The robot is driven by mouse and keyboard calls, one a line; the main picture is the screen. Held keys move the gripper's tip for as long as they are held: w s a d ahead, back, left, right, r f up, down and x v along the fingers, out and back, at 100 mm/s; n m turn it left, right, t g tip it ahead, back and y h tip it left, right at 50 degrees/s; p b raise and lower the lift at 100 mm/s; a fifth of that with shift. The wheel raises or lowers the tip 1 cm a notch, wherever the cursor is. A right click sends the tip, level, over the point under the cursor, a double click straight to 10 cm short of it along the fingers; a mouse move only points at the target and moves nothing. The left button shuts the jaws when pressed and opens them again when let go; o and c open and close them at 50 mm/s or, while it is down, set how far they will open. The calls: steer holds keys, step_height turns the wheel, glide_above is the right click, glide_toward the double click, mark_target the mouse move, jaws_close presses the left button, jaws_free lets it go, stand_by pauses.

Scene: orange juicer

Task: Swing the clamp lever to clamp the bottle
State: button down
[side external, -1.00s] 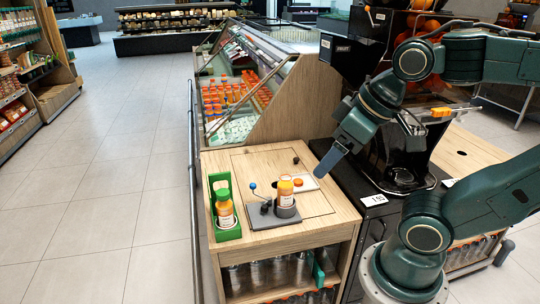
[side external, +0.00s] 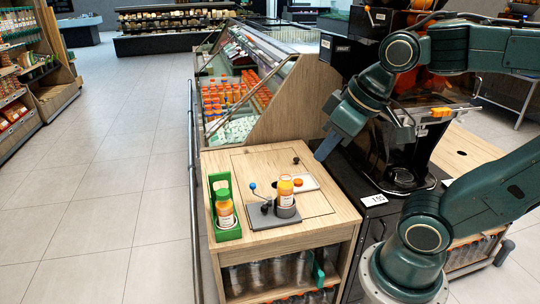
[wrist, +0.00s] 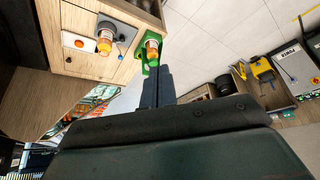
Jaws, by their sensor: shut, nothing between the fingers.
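The orange juice bottle (side external: 286,190) stands upright in a grey clamp base (side external: 268,219) on the wooden counter. The clamp lever has a blue ball knob (side external: 253,185) and sits left of the bottle, pointing away from it. In the wrist view the bottle (wrist: 105,38) is at the upper left, with the blue knob (wrist: 121,38) small beside it. My gripper (side external: 322,154) is shut and empty, above the counter's back right edge, behind and to the right of the bottle and well apart from it. The gripper's fingers (wrist: 158,85) show together in the wrist view.
A second bottle (side external: 225,210) stands in a green holder (side external: 221,182) at the counter's left. The black juicer (side external: 400,165) stands right of the counter. The space above the counter is clear.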

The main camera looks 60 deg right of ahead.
steer(key=w+d+f+y, duration=0.1)
steer(key=w+d, duration=0.3)
steer(key=w, duration=0.3)
steer(key=w+d+f+g, duration=0.1)
steer(key=w+d+f, duration=0.1)
steer(key=w+d, duration=0.45)
steer(key=w+d+f+y, duration=0.1)
steer(key=w+d, duration=0.2)
steer(key=w, duration=0.6)
steer(key=w+d+f+y, duration=0.1)
steer(key=d+f, duration=0.9)
steer(key=w+d+f+m+t+y, duration=0.1)
steer(key=w+d+f, duration=0.1)
steer(key=d+f, duration=0.9)
steer(key=shift+w+f, duration=0.25)
steer(key=shift+f, duration=0.05)
steer(key=shift+w+a+f, duration=0.85)
steer(key=shift+a+f, duration=0.4)
steer(key=shift+f, duration=0.2)
steer(key=shift+w+a+f, duration=0.9)
steer(key=shift+a+f, duration=0.3)
steer(key=shift+f, duration=0.25)
steer(key=shift+w+a+f, duration=0.85)
steer(key=shift+a+f, duration=0.4)
steer(key=shift+f, duration=0.2)
